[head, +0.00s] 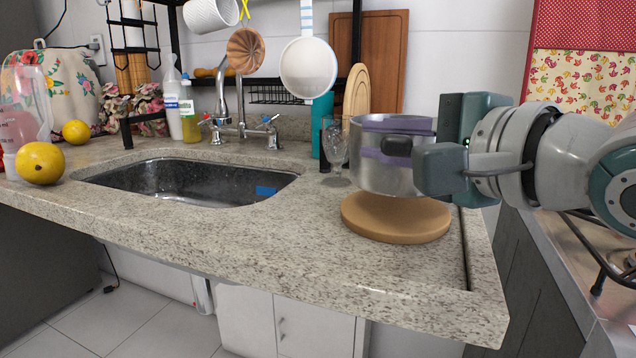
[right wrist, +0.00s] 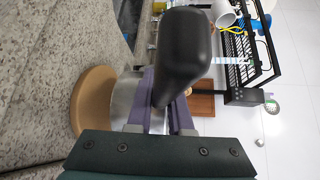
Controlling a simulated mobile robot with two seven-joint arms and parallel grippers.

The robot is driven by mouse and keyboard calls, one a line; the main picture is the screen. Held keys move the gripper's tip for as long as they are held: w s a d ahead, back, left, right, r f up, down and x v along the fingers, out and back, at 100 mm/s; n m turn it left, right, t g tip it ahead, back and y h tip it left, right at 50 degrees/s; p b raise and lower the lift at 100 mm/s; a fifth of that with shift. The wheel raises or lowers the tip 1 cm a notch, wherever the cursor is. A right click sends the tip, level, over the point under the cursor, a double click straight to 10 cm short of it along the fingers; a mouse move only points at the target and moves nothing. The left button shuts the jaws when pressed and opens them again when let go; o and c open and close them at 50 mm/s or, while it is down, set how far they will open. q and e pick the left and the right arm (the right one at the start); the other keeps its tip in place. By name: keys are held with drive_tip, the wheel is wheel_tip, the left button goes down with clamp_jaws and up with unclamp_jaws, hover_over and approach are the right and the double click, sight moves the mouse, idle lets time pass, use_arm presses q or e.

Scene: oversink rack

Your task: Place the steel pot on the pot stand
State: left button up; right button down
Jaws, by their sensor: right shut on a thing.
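The steel pot (head: 375,181) is upright over the back part of the round wooden pot stand (head: 395,222), on the counter's right side. In the right wrist view, the pot (right wrist: 124,97) is beside the stand (right wrist: 90,100), partly hidden behind the black handle. I cannot tell whether its base touches the stand or hangs just above it. My left gripper is not in view.
A clear glass (head: 336,150) stands close to the left of the pot. The sink (head: 180,180) lies further left, with a faucet (head: 240,125) behind. A wooden board (head: 357,95) leans behind the pot. The counter's front strip (head: 290,235) is clear.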

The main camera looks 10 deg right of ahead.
drive_tip(key=shift+f+b, duration=0.5)
drive_tip(key=shift+f, duration=1.25)
drive_tip(key=c, duration=1.3)
unclamp_jaws()
drive_tip(key=shift+f, duration=0.3)
drive_tip(key=o, duration=0.5)
drive_tip(key=shift+r, duration=0.1)
drive_tip(key=shift+r, duration=0.15)
drive_tip(key=p+v, duration=0.1)
drive_tip(key=v, duration=0.9)
drive_tip(key=shift+s+d, duration=0.15)
drive_tip(key=shift+s, duration=0.15)
drive_tip(key=shift+s+d+p, duration=0.2)
drive_tip(key=shift+s+p, duration=0.1)
drive_tip(key=shift+s, duration=0.35)
